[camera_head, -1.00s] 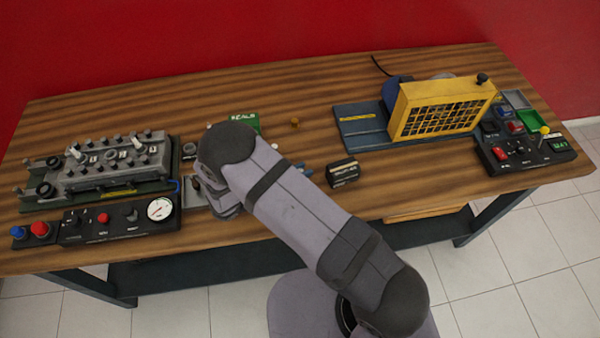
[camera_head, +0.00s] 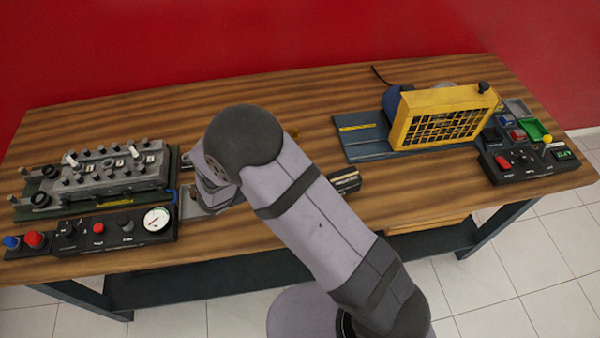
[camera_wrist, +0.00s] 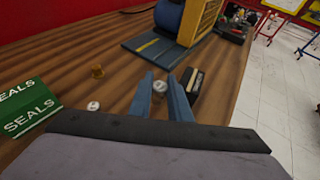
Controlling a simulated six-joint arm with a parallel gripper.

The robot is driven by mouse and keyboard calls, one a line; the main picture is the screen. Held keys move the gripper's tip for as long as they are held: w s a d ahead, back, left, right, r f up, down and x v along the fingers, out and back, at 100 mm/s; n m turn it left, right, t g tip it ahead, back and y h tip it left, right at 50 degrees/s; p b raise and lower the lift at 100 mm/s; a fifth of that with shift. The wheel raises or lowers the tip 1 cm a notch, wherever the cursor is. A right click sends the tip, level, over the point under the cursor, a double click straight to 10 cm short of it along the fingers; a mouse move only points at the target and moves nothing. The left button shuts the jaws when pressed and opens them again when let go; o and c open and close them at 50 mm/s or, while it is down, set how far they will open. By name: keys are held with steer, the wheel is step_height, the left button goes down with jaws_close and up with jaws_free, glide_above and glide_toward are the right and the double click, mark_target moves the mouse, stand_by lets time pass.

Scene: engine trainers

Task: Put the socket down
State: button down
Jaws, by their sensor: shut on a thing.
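In the wrist view my gripper (camera_wrist: 160,88) points out over the wooden bench with its two blue fingers. A small grey round piece, which looks like the socket (camera_wrist: 159,86), sits between the fingertips, and the jaws are shut on it. I cannot tell how high above the bench it is. In the head view the fingers and the socket are hidden by my arm.
A green SEALS box (camera_wrist: 28,108), a white round piece (camera_wrist: 93,106) and a brass piece (camera_wrist: 97,71) lie left of the fingers. A black box (camera_wrist: 194,84) is close on the right. A yellow-caged machine (camera_head: 445,118) and cylinder head (camera_head: 100,170) flank open bench.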

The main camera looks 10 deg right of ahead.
steer(key=shift+r, duration=0.85)
steer(key=w+d+f+m+g+h+b, duration=0.1)
steer(key=w+d+m+g+b, duration=0.15)
steer(key=d, duration=0.45)
steer(key=w+a+r+n+t+y, duration=0.1)
steer(key=w+a+r+n+t, duration=0.15)
steer(key=w, duration=0.55)
steer(key=shift+n+t+y, duration=0.3)
steer(key=shift+n+t, duration=0.1)
steer(key=shift+n, duration=0.1)
steer(key=shift+s+a+f+p, duration=0.15)
steer(key=shift+f+p, duration=0.75)
steer(key=shift+f, duration=1.9)
steer(key=shift+s+a+f+p, duration=0.1)
steer(key=shift+f+p, duration=0.8)
steer(key=shift+f, duration=1.9)
steer(key=shift+f, duration=0.15)
steer(key=c, duration=1.6)
jaws_free()
steer(key=shift+c, duration=0.2)
